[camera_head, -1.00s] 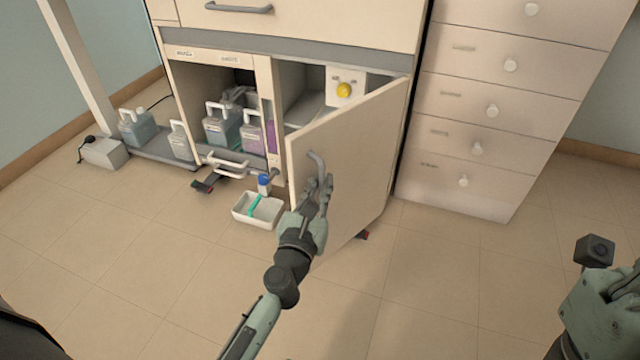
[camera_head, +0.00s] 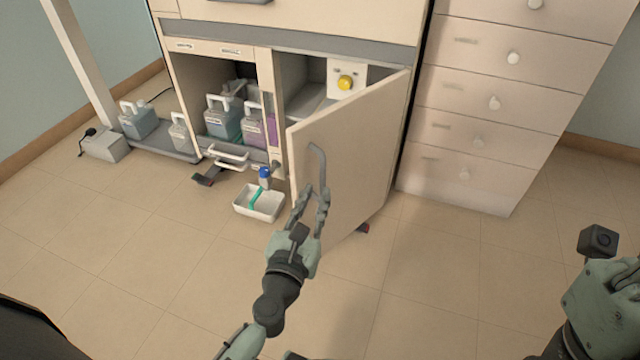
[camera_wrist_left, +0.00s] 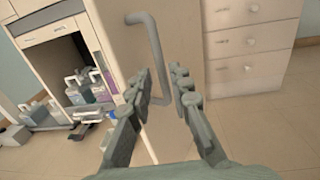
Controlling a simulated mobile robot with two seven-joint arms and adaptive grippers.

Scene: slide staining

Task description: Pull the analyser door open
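The analyser door (camera_head: 350,165) is a cream panel on the lower right of the cabinet, standing ajar and swung out towards me. Its grey bar handle (camera_head: 318,168) runs upright near the free edge. In the left wrist view the handle (camera_wrist_left: 152,45) reaches down between the fingers. My left gripper (camera_head: 312,208) is open at the handle's lower part, with one finger on each side (camera_wrist_left: 162,82); the fingers are not closed on it. My right gripper's body (camera_head: 600,295) is at the right edge of the head view, its fingers hidden.
The open bay behind the door holds a yellow knob (camera_head: 345,83). Bottles (camera_head: 222,122) stand in the left bay. A white tray (camera_head: 240,206) lies on the floor left of the door. A drawer unit (camera_head: 470,150) stands to the right. The floor in front is clear.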

